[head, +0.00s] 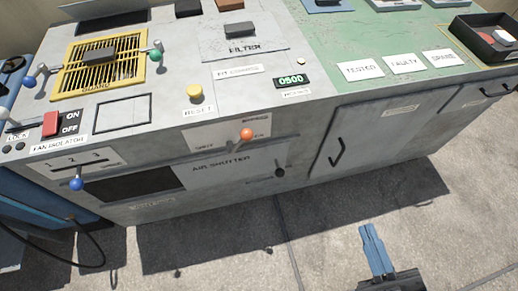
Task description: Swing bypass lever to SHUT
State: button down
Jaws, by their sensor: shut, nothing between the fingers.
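The bypass lever (246,134) has an orange ball knob on a short rod. It stands out from a pale plate (213,136) on the front of the grey console. The plate's left word looks like SHUT; the right word is partly hidden behind the knob. The knob sits right of the plate's middle, towards the right word. My gripper (369,232) is at the lower right, over the concrete floor in the picture. Its blue fingers are together and empty, well apart from the lever.
Below the lever is the AIR SHUTTER panel (222,172) with a dark knob (280,172). A blue-knobbed selector (77,184) is at the left. A yellow RESET button (194,92) is on the top. The floor (330,240) before the console looks clear.

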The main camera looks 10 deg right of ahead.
jog(key=w+a+f+m+g+y+b, duration=0.1)
jog(key=w+f+m+g+y+b, duration=0.5)
jog(key=w+f+m+y+b, duration=0.4)
jog(key=w+a+f+m+g+y+b, duration=0.1)
jog(key=w+f+m+g+y+b, duration=0.5)
jog(key=w+f+m+y+b, duration=0.4)
jog(key=w+f+m+y, duration=0.1)
jog(key=w+m+y, duration=0.5)
jog(key=m, duration=0.4)
jog(key=shift+w+f+m, duration=0.3)
jog(key=shift+f, duration=0.1)
jog(key=p+x, duration=0.2)
jog(key=x, duration=1.2)
jog(key=shift+p, duration=0.4)
